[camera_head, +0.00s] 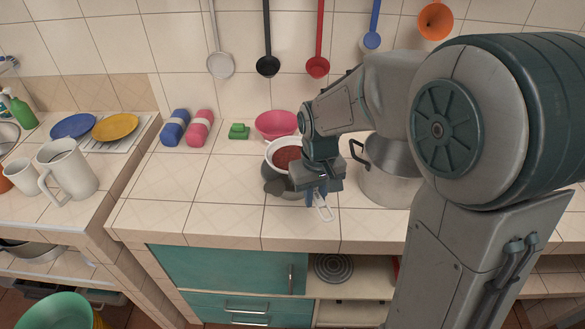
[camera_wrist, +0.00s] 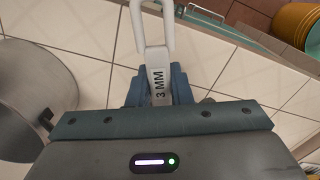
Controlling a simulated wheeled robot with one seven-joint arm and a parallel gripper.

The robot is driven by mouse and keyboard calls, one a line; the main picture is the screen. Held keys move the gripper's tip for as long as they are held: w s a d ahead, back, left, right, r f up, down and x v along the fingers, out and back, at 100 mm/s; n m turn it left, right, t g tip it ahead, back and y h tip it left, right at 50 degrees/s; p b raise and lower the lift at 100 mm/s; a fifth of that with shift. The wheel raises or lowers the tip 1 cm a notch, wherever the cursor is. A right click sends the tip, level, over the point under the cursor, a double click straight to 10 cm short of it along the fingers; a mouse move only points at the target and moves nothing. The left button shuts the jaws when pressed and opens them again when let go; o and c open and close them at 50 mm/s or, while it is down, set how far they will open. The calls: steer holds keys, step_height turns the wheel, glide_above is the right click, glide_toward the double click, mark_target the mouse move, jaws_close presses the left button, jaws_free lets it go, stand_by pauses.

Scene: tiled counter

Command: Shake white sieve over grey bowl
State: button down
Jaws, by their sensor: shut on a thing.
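The white sieve (camera_head: 268,153) has a round white rim with reddish-brown stuff inside. The grey bowl (camera_head: 268,172) shows below it on the counter, mostly hidden by the sieve and my gripper. The sieve sits over the bowl; I cannot tell whether they touch. My gripper (camera_head: 318,190) is shut on the sieve's handle (camera_head: 325,213), whose loop end points to the front of the counter. In the wrist view, my gripper (camera_wrist: 158,88) holds the handle (camera_wrist: 157,55), marked "3 MM"; the sieve's basket is out of that view.
A large metal pot (camera_head: 388,185) stands close on the right. A pink bowl (camera_head: 277,124), a green block (camera_head: 239,131) and blue (camera_head: 175,127) and pink (camera_head: 200,127) rolls lie behind. Ladles hang on the wall.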

steer(key=shift+a+r, duration=0.1)
steer(key=shift+r+p, duration=1.9)
steer(key=shift+r, duration=0.55)
